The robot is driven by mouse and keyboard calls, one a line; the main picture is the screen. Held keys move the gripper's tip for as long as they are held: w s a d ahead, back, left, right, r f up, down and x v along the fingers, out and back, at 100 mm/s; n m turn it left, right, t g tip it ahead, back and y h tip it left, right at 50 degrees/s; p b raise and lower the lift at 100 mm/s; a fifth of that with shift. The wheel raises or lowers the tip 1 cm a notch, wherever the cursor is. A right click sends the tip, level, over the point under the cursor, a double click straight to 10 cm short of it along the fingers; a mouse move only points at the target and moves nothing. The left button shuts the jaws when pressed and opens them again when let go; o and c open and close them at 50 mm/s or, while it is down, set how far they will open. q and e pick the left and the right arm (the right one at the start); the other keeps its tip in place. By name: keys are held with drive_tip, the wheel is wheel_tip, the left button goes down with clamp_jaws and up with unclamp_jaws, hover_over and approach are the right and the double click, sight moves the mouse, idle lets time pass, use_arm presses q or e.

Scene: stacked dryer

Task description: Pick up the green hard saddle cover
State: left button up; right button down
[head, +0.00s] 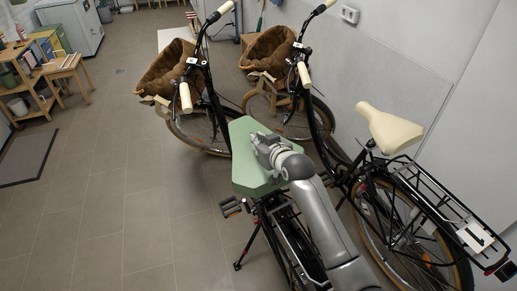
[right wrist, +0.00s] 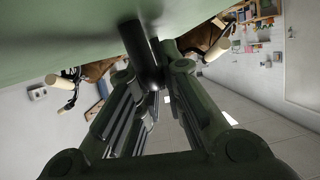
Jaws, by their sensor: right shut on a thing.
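The green hard saddle cover (head: 245,172) is a pale green, angular shell at the middle of the head view, over the saddle position of the nearer bicycle. Its green surface (right wrist: 70,25) fills the top of the right wrist view. A dark round peg (right wrist: 140,50) stands out from that surface. My right gripper (head: 264,146) is over the top of the cover. Its fingers (right wrist: 150,85) are shut around the dark peg. Whether the cover rests on the saddle or is raised cannot be told. My left gripper is not in view.
A second bicycle with a cream saddle (head: 388,128) and rear rack (head: 435,195) stands close on the right, by the wall. Both bicycles have brown front baskets (head: 168,70).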

drive_tip(key=shift+r, duration=0.15)
drive_tip(key=shift+r+p, duration=0.3)
drive_tip(key=shift+p, duration=0.05)
drive_tip(key=shift+r+p, duration=0.8)
drive_tip(key=shift+r, duration=0.1)
drive_tip(key=shift+r, duration=0.1)
drive_tip(key=shift+d, duration=0.1)
